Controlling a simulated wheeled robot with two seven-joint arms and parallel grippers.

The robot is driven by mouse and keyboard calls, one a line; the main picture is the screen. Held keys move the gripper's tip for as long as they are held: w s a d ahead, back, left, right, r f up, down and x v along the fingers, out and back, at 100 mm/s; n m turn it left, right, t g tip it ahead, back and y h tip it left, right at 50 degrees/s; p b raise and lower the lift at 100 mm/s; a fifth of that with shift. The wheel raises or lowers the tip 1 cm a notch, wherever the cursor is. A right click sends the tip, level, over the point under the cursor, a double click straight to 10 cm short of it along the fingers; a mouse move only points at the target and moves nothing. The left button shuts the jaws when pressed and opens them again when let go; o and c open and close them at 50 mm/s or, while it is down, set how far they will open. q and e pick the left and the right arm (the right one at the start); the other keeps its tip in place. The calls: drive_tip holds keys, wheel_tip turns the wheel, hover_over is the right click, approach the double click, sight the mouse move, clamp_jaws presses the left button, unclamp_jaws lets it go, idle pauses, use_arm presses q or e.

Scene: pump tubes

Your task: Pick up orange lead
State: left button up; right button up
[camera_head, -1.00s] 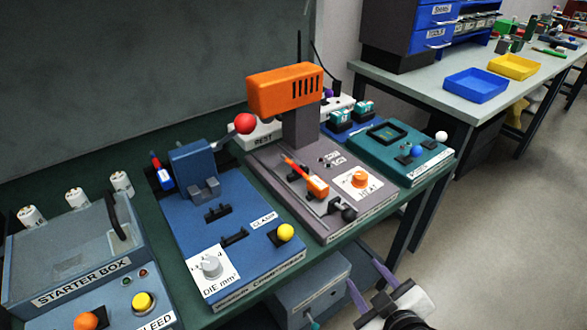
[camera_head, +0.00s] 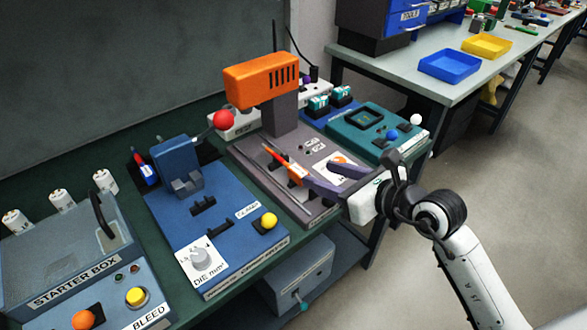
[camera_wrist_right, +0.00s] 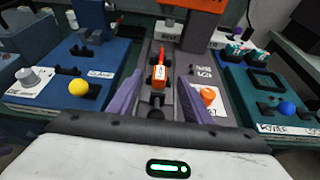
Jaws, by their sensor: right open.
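The orange lead (camera_head: 298,173) lies on the grey machine (camera_head: 262,178), below its orange overhanging head; the lead's thin end points to the back left. My right gripper (camera_head: 319,176) is open at the machine's front right edge, its purple fingers reaching toward the lead. In the right wrist view the lead (camera_wrist_right: 158,75) shows between the two spread fingers, ahead of the palm. I see no grip on it, and I cannot tell the height of the fingertips above it. My left gripper is not in view.
The orange heat knob (camera_wrist_right: 208,95) is close to the right finger. The orange machine head (camera_head: 260,78) hangs above. A blue die unit (camera_head: 225,232) with a yellow knob (camera_head: 269,220) stands left, a teal unit (camera_head: 372,128) right. Open floor lies to the right.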

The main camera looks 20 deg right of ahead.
sight(294, 166)
drive_tip(key=x, duration=1)
drive_tip(key=shift+s+d+f+p, duration=0.1)
drive_tip(key=shift+f+p, duration=0.2)
drive_tip(key=shift+f, duration=0.05)
clamp_jaws()
